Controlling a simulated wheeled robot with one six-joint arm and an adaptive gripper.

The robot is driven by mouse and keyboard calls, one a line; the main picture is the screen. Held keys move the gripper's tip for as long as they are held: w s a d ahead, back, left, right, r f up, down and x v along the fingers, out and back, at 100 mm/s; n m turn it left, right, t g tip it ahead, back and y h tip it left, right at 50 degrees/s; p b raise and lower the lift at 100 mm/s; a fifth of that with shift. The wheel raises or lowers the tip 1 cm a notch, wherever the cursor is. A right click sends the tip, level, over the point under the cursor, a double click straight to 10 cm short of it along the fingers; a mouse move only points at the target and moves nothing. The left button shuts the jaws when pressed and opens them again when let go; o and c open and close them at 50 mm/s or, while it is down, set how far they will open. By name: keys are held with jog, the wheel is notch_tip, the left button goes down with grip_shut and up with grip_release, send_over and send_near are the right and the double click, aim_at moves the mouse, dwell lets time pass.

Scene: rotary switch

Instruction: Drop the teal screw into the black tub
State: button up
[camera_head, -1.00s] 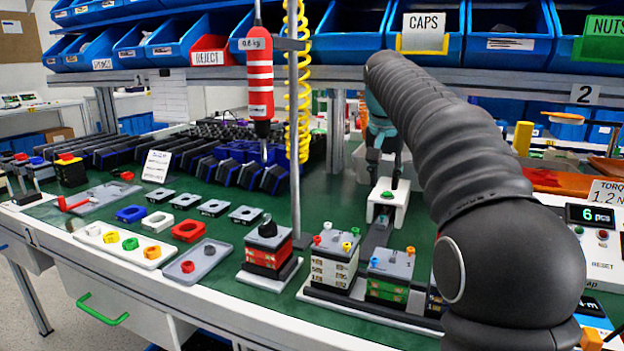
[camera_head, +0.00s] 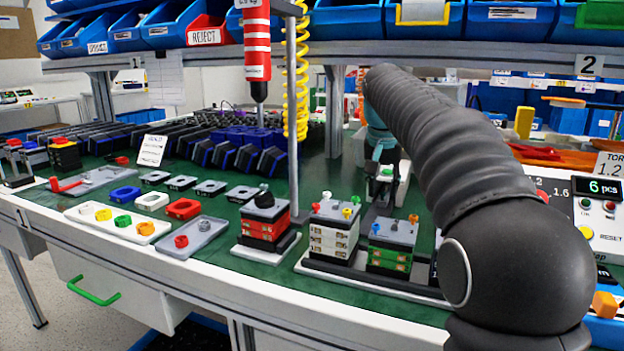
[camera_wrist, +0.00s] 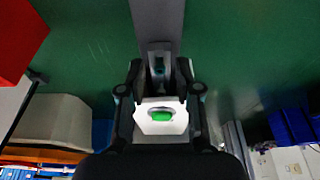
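My gripper (camera_wrist: 160,68) points down with its two fingers apart. A white housing with a green button (camera_wrist: 161,117) shows by the fingers in the wrist view, and a narrow grey strip ends between them. In the head view the same white housing (camera_head: 403,180) is partly hidden by my gripper. Small coloured screws stand on the white-sided block (camera_head: 334,240) and the green-sided block (camera_head: 389,258). I cannot make out a black tub.
A red-sided block with a black rotary knob (camera_head: 264,215) stands to the left, by a metal post (camera_head: 293,130). A hanging red screwdriver (camera_head: 257,50) is above. A counter box (camera_head: 603,215) is at right.

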grip_shut()
jog(key=shift+r, duration=0.2)
jog(key=shift+r+p, duration=1.35)
jog(key=shift+p, duration=0.5)
